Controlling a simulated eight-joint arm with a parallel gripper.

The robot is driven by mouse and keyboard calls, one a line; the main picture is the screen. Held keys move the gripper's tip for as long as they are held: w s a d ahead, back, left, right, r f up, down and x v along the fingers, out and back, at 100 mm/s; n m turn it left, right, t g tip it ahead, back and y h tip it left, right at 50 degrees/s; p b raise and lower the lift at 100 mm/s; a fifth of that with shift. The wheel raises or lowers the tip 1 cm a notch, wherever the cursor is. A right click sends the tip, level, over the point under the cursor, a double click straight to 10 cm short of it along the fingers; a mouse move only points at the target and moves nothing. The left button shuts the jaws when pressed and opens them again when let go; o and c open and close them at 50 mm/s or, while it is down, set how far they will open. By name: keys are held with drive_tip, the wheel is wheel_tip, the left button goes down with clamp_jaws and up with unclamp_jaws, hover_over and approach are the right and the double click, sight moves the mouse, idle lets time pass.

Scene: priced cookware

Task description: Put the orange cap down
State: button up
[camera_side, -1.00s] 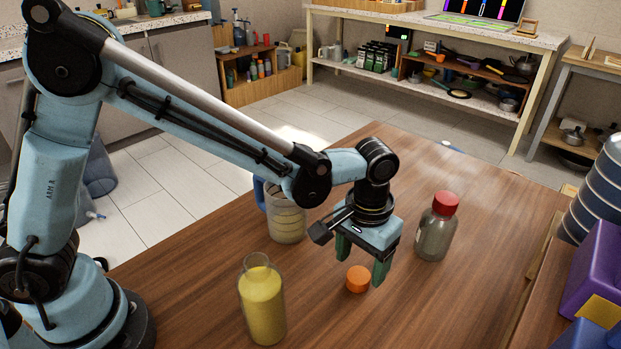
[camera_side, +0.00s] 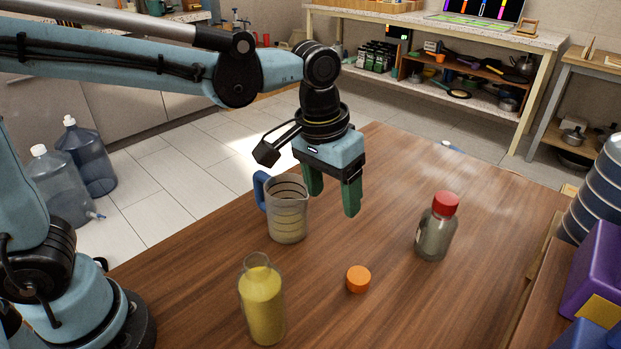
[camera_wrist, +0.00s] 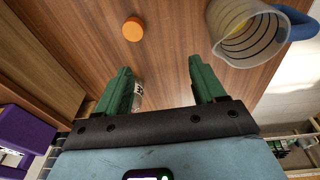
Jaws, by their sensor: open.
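The orange cap (camera_side: 358,279) lies on the wooden table, apart from everything else. It also shows in the wrist view (camera_wrist: 133,29) near the top. My gripper (camera_side: 332,205) is open and empty, raised above the table, up and to the left of the cap in the side view. Its green fingers (camera_wrist: 163,80) stand apart in the wrist view with nothing held between them. A bottle of yellow contents (camera_side: 262,303) stands open-topped to the left of the cap.
A measuring jug (camera_side: 287,212) with a blue handle stands just below and left of my gripper in the side view. A red-capped bottle (camera_side: 436,232) stands to the right. A purple box (camera_side: 597,272) is at the right edge.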

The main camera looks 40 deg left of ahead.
drive_tip(key=s+a+t, duration=0.2)
drive_tip(key=s+a, duration=0.1)
drive_tip(key=a, duration=0.4)
drive_tip(key=s+a+f+t, duration=0.1)
drive_tip(key=s+a+t, duration=0.2)
drive_tip(key=a, duration=0.4)
drive_tip(key=shift+s+a+f+t+y, duration=0.15)
drive_tip(key=shift+s+f+t+y, duration=0.2)
drive_tip(key=shift+s, duration=0.25)
